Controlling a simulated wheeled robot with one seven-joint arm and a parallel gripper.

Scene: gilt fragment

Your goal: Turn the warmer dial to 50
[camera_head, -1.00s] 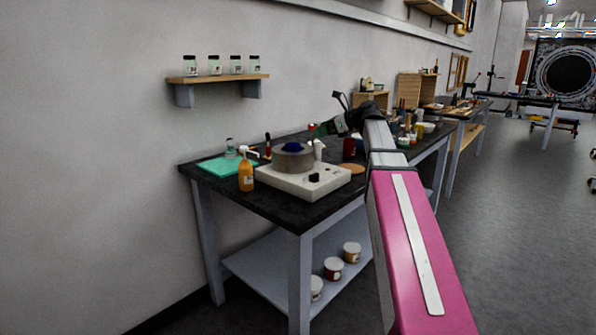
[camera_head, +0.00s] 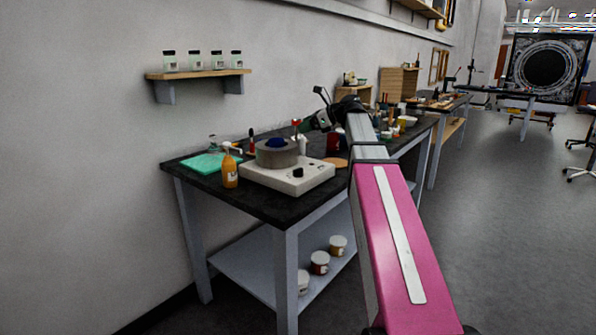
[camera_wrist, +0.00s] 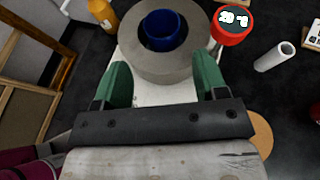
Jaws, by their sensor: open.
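The warmer (camera_head: 287,177) is a white box on the dark workbench, with a round grey pot (camera_head: 277,153) on top and a blue vessel (camera_head: 275,143) in it. Its black dial (camera_head: 298,173) is on the front part of the top; the numbers are too small to read. In the wrist view the grey pot (camera_wrist: 158,66) and blue vessel (camera_wrist: 163,30) lie beyond my gripper (camera_wrist: 163,80). Its two green fingers are apart with nothing gripped, and the white warmer top (camera_wrist: 150,95) shows between them. The dial cannot be made out there. In the head view my arm reaches over the bench.
An orange bottle (camera_head: 230,170) and a green mat (camera_head: 207,163) are left of the warmer. In the wrist view a red-rimmed jar (camera_wrist: 232,25) and a white cylinder (camera_wrist: 275,57) are to the right. A round tan board (camera_wrist: 262,135) lies lower right.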

